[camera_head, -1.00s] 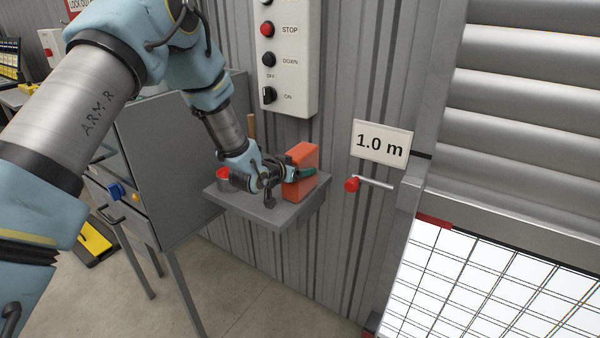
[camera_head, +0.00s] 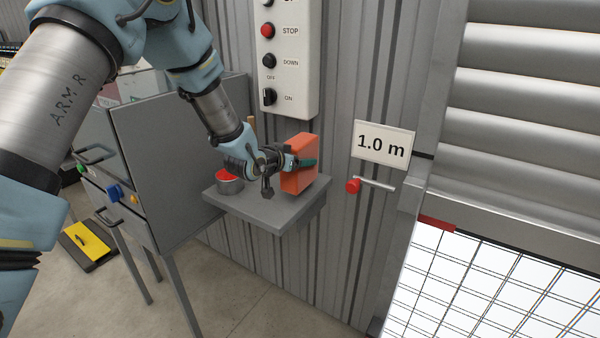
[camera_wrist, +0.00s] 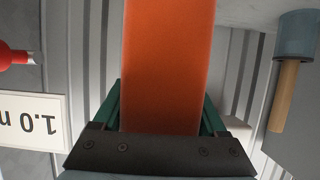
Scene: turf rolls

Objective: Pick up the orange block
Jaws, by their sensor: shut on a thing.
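The orange block (camera_head: 300,166) stands upright at the small grey wall shelf, in the head view. My gripper (camera_head: 300,163) is shut on it from the left, with a green finger across its near face. In the wrist view the orange block (camera_wrist: 168,65) fills the middle, between the two green fingers of my gripper (camera_wrist: 165,115). The block appears slightly above the shelf top, but its lower edge is hard to judge.
The grey shelf (camera_head: 275,212) also holds a grey tin with red contents (camera_head: 229,181) and a wooden-handled tool (camera_wrist: 284,95). A red-ended lever (camera_head: 353,186) and a "1.0 m" sign (camera_head: 383,145) are on the wall to the right. A grey cabinet (camera_head: 180,150) stands left.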

